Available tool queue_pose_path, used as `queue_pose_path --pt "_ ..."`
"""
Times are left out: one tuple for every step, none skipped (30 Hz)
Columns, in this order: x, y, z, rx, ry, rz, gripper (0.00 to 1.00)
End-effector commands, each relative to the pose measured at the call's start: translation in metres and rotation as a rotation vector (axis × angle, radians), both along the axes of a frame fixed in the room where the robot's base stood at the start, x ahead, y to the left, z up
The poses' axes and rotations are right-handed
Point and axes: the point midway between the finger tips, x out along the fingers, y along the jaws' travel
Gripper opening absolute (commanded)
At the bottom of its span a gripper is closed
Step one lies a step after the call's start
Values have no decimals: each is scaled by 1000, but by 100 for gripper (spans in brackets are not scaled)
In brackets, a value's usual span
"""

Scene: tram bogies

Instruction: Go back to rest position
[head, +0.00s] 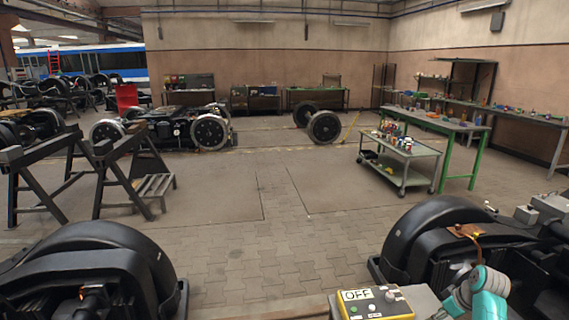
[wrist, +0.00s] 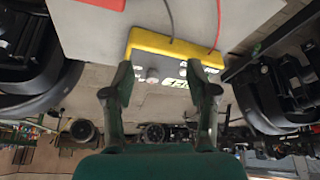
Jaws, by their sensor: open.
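My gripper (wrist: 160,72) is open in the wrist view, with its two dark green fingers spread and nothing seen between them. A yellow control box (wrist: 178,47) with a grey panel lies beyond the fingertips; how far apart they are I cannot tell. In the head view the yellow control box (head: 375,303) stands at the bottom, its display reading OFF, with knobs on its face. My teal arm (head: 480,290) is at the lower right, to the right of the box. The fingers cannot be made out in the head view.
Black bogie parts flank the box at left (head: 90,270) and right (head: 440,235). A copper-coloured piece (head: 466,231) sits close to my arm. A tool trolley (head: 405,160) and green workbench (head: 445,125) stand farther right. Black trestles (head: 110,170) stand left. The middle floor is clear.

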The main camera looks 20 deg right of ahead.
Motion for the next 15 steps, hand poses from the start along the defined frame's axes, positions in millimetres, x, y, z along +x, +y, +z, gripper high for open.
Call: queue_pose_path --pt "1 5 -5 -3 -2 -3 58" --pt "1 7 -7 -5 -4 -5 58" --pt "2 11 -12 -6 -7 -8 58" --pt "3 14 -15 -8 -9 -10 58" --pt "3 17 -18 -10 -11 -13 58" --pt "4 22 -23 -12 -14 -17 58" --pt "4 26 -27 -14 -15 -20 58" --pt "5 29 -30 -17 -20 -24 58" --pt "6 36 -37 -20 -23 -28 58" --pt "7 41 -41 -23 -26 -31 58" --pt "7 46 -46 -26 -31 -35 58" --pt "7 53 -52 -30 -35 -41 58" --pt "8 58 -57 -33 -40 -44 58" --pt "8 65 -63 -35 -44 -49 58" --pt "8 74 -70 -41 -51 -55 58"
